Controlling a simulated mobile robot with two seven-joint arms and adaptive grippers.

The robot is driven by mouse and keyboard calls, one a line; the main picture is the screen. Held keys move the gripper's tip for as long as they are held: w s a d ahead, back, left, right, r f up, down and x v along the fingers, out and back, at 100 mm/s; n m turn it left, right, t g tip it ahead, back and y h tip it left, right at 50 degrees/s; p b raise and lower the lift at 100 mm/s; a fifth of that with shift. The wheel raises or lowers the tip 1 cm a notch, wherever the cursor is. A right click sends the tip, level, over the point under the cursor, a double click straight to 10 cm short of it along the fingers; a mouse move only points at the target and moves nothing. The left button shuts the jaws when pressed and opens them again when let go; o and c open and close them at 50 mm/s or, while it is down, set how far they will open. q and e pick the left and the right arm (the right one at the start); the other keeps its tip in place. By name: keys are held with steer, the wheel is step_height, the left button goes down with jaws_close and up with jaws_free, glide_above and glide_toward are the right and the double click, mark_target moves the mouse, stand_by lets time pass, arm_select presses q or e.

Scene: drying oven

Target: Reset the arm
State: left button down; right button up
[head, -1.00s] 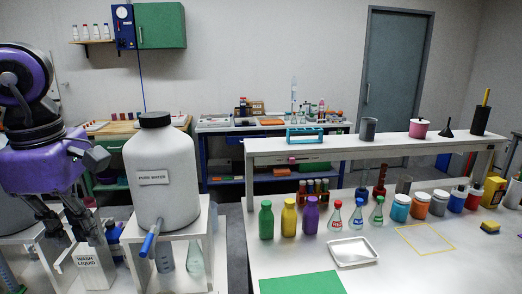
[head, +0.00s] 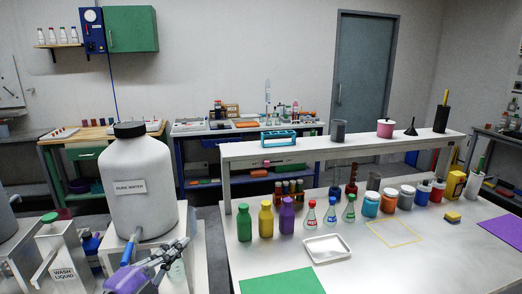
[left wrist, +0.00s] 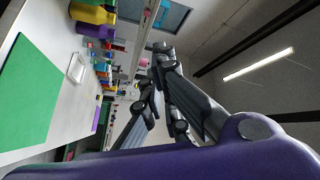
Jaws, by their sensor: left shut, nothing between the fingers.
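My left gripper (head: 178,248) is in the lower left of the head view, in front of the stand under the white pure water jug (head: 141,188). Its purple body shows below and its grey fingers point up and right. It is shut and empty. In the left wrist view the fingers (left wrist: 158,68) come together above the purple housing, with the table along the left side. My right gripper is in neither view.
A white bench (head: 390,262) holds green, yellow and purple bottles, flasks, jars, a metal tray (head: 327,248) and a green mat (head: 282,282). A wash liquid container (head: 62,258) stands left of the jug. The bench's middle right is mostly bare.

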arm_select(q)
steer(key=s+a+f+n+g+y, duration=0.2)
steer(key=s+f+n+y, duration=0.3)
steer(key=f, duration=0.7)
steer(key=s+a+f+n+g+y, duration=0.1)
steer(key=s+f+n+g+y, duration=0.1)
steer(key=s+f+n, duration=0.7)
steer(key=s+d+f+n+g+p, duration=0.1)
steer(key=s+f+g, duration=0.1)
steer(key=s+f, duration=0.6)
steer(key=s+d+f+n+g+y+p, duration=0.1)
steer(key=s+f, duration=0.6)
steer(key=s, duration=0.7)
steer(key=shift+s+d+f+n+g, duration=0.35)
steer(key=shift+d+n+g, duration=0.25)
steer(key=shift+d+g, duration=0.2)
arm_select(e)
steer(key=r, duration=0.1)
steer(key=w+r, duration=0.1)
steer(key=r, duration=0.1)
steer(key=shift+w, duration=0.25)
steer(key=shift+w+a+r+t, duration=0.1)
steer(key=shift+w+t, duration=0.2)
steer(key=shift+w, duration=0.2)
